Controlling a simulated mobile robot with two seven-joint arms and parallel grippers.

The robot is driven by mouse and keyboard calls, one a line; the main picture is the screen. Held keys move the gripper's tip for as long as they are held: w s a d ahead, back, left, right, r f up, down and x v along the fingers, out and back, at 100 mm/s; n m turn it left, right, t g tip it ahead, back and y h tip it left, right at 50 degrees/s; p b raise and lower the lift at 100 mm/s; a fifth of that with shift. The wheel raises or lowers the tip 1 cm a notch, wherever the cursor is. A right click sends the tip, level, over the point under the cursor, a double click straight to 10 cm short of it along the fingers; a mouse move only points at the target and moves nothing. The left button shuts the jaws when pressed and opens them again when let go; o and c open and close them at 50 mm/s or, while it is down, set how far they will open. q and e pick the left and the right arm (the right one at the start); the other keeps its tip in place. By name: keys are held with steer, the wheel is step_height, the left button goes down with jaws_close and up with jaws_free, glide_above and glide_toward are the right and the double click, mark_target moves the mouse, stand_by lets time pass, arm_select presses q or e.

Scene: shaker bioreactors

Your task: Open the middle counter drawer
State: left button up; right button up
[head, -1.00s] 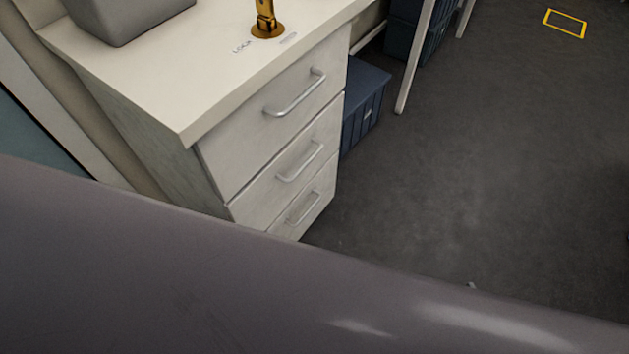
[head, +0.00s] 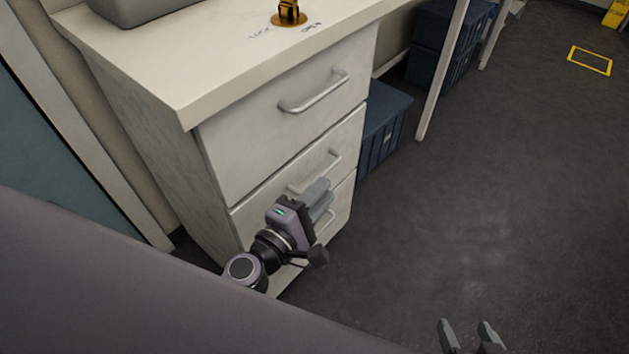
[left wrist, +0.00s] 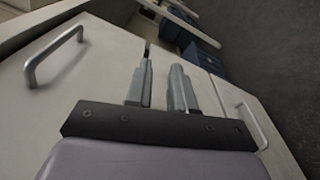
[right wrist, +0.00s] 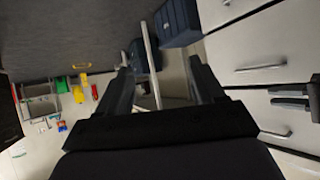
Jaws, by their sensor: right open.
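The middle counter drawer (head: 262,205) is closed in the white counter cabinet. Its bar handle (head: 322,168) is partly hidden by my left gripper in the head view. My left gripper (head: 320,198) is in front of the cabinet, fingers parted with a narrow empty gap. My right gripper (head: 468,335) is open and empty over the floor.
The top drawer (head: 275,110) is closed. The countertop (head: 190,65) carries a grey box (head: 140,8) and an orange fixture (head: 289,14). Blue bins (head: 385,125) and a white table leg (head: 440,75) stand right of the cabinet. The floor (head: 490,190) there is clear.

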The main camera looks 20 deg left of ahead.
mark_target(315, 180)
arm_select(q)
steer(key=w+a+f+n+y, duration=0.1)
steer(key=w+f+n, duration=0.1)
steer(key=w+a+f+n+g+y+b, duration=0.1)
steer(key=w+f+n+y, duration=0.1)
steer(key=w+a+f+n+y, duration=0.1)
steer(key=w+a+f, duration=0.1)
steer(key=f, duration=0.1)
steer(key=shift+w+n+g+b, duration=0.3)
steer(key=shift+w+n+b, duration=0.05)
steer(key=shift+w+n, duration=0.05)
steer(key=shift+w+f, duration=0.1)
steer(key=shift+w, duration=0.6)
arm_select(e)
steer(key=shift+w+a+r+y, duration=0.15)
steer(key=shift+a, duration=0.25)
steer(key=shift+w+a+r+y, duration=0.15)
steer(key=shift+a, duration=0.2)
arm_select(q)
jaws_close()
arm_select(e)
steer(key=shift+d+f, duration=0.1)
